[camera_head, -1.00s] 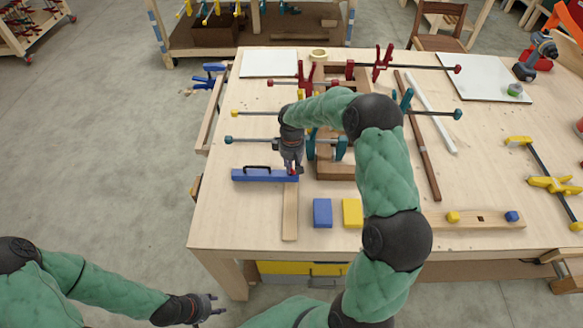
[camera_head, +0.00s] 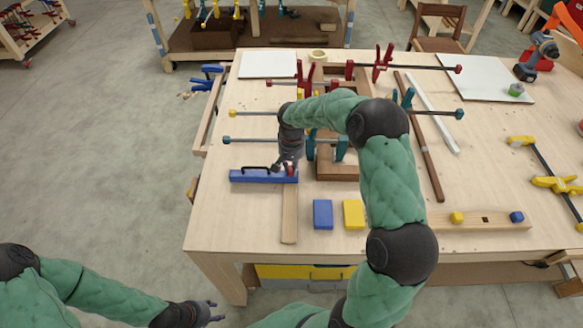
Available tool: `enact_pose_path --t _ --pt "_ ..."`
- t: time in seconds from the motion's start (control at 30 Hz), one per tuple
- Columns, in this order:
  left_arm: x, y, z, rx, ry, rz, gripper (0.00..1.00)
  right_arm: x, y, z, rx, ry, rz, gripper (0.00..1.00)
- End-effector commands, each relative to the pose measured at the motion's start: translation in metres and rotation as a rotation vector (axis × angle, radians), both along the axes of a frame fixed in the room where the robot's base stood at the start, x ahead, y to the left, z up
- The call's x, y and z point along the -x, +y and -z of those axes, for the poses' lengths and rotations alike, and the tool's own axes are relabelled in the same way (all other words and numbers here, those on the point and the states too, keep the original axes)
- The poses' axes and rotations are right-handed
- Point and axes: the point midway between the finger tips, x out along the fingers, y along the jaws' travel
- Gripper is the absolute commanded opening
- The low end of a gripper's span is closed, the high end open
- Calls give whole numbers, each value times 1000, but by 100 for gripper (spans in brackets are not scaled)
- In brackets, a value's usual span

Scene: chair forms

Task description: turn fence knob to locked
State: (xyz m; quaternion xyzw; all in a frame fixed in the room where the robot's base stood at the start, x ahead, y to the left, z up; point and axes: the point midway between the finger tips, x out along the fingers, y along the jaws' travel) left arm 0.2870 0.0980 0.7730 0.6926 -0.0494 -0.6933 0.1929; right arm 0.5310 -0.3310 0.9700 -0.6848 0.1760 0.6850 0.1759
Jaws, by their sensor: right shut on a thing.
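A blue fence (camera_head: 250,176) with a black handle lies across the top of a wooden strip (camera_head: 289,215) on the workbench. A small red knob (camera_head: 291,170) shows at the fence's right end. My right gripper (camera_head: 286,166) points down at that end, with its fingertips at the knob. It is shut on what appears to be the knob; the fingers partly hide it, so its turn position cannot be read. My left gripper (camera_head: 212,311) is off the bench at the lower left, empty, with its fingers apart.
Blue (camera_head: 322,214) and yellow (camera_head: 353,214) blocks lie right of the strip. Bar clamps (camera_head: 255,140) and a wooden frame (camera_head: 338,172) lie behind and beside my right gripper. A board with yellow and blue knobs (camera_head: 480,220) lies at the right. The bench's front left is clear.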

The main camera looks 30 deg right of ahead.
Motion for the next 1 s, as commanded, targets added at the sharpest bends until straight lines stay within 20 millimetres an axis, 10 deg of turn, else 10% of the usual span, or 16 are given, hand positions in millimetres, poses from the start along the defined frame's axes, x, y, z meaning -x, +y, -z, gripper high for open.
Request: enact_pose_path --t 0.67,0.7,0.77,1.0 --pt "0 0 2 0 0 0 40 0 0 -1 0 -1 64 0" --pt "0 0 2 0 0 0 40 0 0 -1 0 -1 64 25" --pt "0 0 2 0 0 0 40 0 0 -1 0 -1 64 42" --pt "0 0 2 0 0 0 40 0 0 0 0 0 63 44"
